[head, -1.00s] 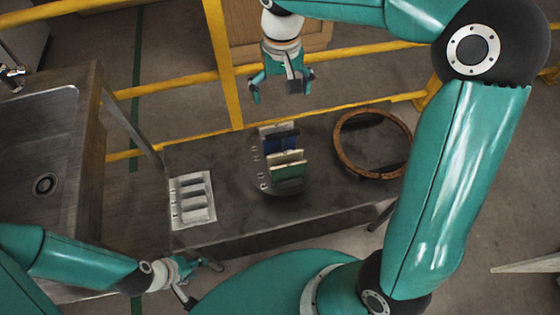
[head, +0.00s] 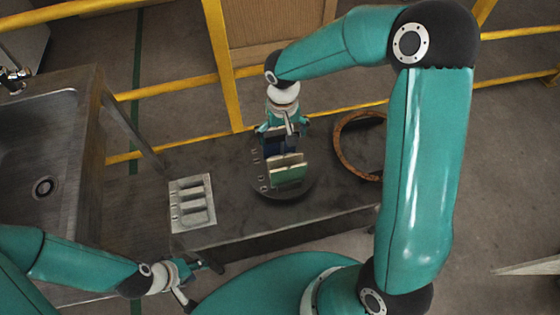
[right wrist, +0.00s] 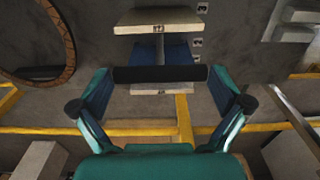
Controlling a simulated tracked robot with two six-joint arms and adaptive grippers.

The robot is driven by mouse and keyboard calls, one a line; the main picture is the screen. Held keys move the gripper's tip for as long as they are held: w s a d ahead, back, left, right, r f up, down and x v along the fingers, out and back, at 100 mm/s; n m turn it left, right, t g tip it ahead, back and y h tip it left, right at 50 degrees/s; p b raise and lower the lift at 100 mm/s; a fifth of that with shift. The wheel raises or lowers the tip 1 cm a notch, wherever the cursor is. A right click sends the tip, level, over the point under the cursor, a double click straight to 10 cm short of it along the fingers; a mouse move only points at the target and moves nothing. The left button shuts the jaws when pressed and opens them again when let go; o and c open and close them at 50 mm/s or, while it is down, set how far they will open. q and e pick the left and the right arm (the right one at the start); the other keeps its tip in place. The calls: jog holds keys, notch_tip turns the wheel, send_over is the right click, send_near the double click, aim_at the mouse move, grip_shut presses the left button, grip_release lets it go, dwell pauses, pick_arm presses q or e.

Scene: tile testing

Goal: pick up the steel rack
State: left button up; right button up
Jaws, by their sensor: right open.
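A pale steel rack (head: 192,202) with several slots lies on the left part of the bench, apart from both grippers. A dark round stand (head: 262,188) right of it holds upright tiles: a cream one (head: 288,160), a green one (head: 289,176) and a blue one (head: 277,146). My right gripper (head: 284,129) is open over the back of this stand. In the right wrist view its fingers (right wrist: 161,105) spread either side of a dark bar (right wrist: 160,74) and a pale tile (right wrist: 163,88); contact cannot be told. My left gripper (head: 203,283) is open and empty in front of the bench.
A wooden ring (head: 345,160) lies on the bench right of the stand, partly hidden by my right arm. A metal sink (head: 75,110) stands at the left. Yellow railing (head: 180,82) runs behind the bench (head: 230,215). Bare bench lies between rack and stand.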

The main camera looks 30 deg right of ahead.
jog(key=shift+f, duration=0.85)
jog(key=c, duration=1.4)
jog(key=shift+w+r, duration=0.1)
jog(key=shift+r, duration=0.05)
jog(key=shift+c, duration=0.5)
jog(key=shift+r, duration=0.1)
